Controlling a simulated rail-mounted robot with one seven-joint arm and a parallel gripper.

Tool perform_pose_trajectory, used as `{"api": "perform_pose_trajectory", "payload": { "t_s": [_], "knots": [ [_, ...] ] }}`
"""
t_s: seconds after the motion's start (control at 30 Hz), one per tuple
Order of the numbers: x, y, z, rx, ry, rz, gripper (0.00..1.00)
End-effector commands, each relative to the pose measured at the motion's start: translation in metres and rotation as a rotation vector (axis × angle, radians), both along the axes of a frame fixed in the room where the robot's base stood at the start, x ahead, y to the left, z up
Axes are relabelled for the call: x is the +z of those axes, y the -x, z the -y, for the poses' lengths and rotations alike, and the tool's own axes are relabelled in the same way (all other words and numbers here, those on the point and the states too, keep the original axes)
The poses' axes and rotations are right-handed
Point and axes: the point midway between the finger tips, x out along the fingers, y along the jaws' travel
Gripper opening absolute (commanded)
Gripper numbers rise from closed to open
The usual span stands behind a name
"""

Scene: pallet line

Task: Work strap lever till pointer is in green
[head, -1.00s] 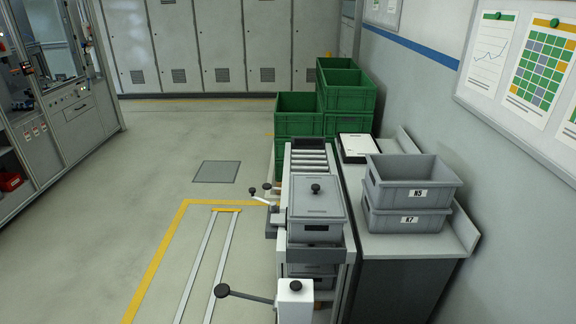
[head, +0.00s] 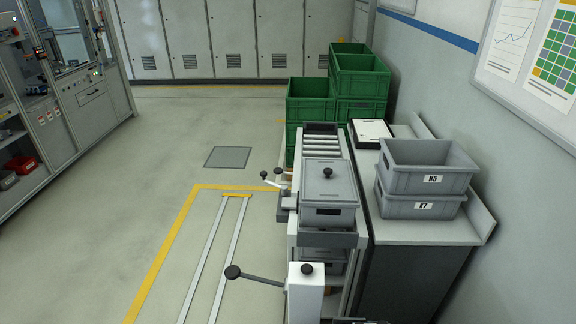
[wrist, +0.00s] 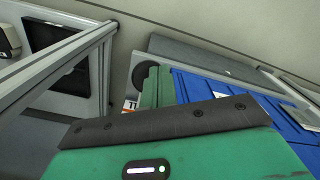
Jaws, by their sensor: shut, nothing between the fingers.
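A lever with a round black knob (head: 232,272) sticks out to the left from a white post (head: 306,297) at the bottom of the head view. The post has another black knob on top. A smaller white-and-black lever (head: 277,178) sits on the left side of the roller conveyor. I cannot tell which of these is the strap lever. No pointer or green zone on a gauge can be made out. A grey lidded box (head: 328,187) with a black knob on its lid stands on the conveyor. My gripper's fingers show in neither view.
Rollers (head: 321,146) run behind the lidded box. Green crates (head: 358,84) are stacked beyond. Two grey bins (head: 430,158) stand on the side bench (head: 412,231) at right. Blue things (wrist: 215,100) show in the wrist view.

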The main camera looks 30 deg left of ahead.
Motion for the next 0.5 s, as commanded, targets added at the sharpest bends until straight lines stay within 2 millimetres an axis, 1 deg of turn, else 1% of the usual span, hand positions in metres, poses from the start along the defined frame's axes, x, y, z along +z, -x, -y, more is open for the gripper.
{"api": "perform_pose_trajectory", "payload": {
  "t_s": [0.03,0.2,0.5],
  "knots": [
    [-0.007,0.005,0.003,-0.005,0.005,-0.009,0.00],
    [-0.020,0.005,0.002,-0.005,0.003,-0.009,0.00],
    [-0.018,0.004,0.002,-0.004,0.004,-0.007,0.00]
  ]
}}
